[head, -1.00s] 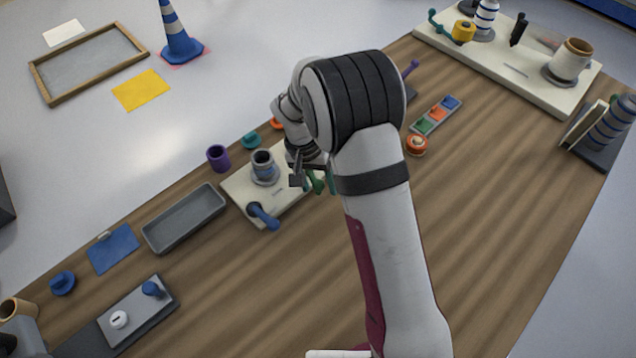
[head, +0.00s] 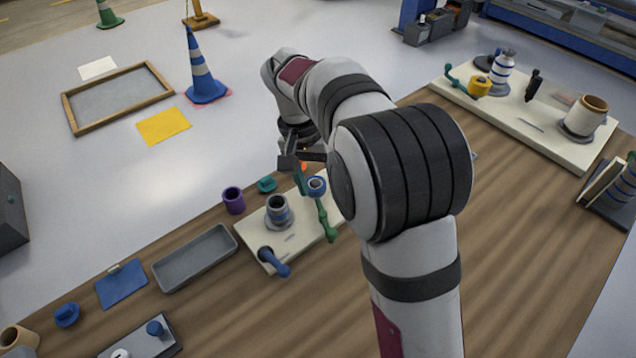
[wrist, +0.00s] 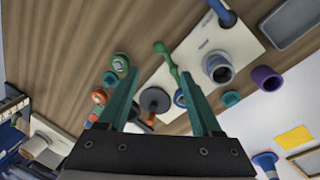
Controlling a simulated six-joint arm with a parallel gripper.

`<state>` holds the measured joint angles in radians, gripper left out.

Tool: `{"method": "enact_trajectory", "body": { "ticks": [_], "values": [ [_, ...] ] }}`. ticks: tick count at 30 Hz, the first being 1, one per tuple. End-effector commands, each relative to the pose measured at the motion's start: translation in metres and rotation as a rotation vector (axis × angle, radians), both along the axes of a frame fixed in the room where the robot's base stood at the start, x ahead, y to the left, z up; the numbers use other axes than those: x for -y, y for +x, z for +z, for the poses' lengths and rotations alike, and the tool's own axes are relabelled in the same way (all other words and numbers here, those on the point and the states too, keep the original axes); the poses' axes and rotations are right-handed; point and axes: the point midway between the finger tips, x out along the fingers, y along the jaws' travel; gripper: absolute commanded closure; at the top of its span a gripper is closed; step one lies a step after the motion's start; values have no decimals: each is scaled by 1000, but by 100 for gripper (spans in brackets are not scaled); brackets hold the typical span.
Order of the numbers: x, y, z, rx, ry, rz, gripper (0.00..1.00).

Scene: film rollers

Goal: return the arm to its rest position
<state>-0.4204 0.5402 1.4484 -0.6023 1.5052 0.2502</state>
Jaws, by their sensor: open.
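My gripper (head: 298,165) hangs in the air near the far edge of the wooden bench (head: 480,290), by the small cream plate (head: 290,238). In the wrist view its two teal fingers (wrist: 160,78) are spread with nothing between them. The plate carries a grey-blue roller (head: 277,211), a blue handle (head: 275,263) and a green lever (head: 327,220). My raised, folded arm hides part of the bench behind it.
A grey tray (head: 195,258) and a purple cup (head: 233,200) sit beside the plate. A larger cream board (head: 530,120) with rollers stands at the back right. A blue cone (head: 203,75) stands beyond the bench. The right bench surface is mostly clear.

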Motion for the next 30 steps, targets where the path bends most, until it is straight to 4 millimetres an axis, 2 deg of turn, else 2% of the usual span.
{"method": "enact_trajectory", "body": {
  "ticks": [13, 16, 17, 19, 22, 24, 27, 30],
  "values": [
    [0, 0, 2, -1, 0, -1, 34],
    [16, -15, 16, -4, 23, -23, 34],
    [26, -26, 24, -6, 40, -37, 34],
    [56, -68, 44, -13, 95, -85, 34],
    [90, -143, 57, -13, 185, -158, 34],
    [102, -192, 53, -5, 240, -203, 34],
    [107, -242, 39, 9, 300, -251, 34],
    [107, -267, 27, 19, 331, -275, 34]
  ]
}}
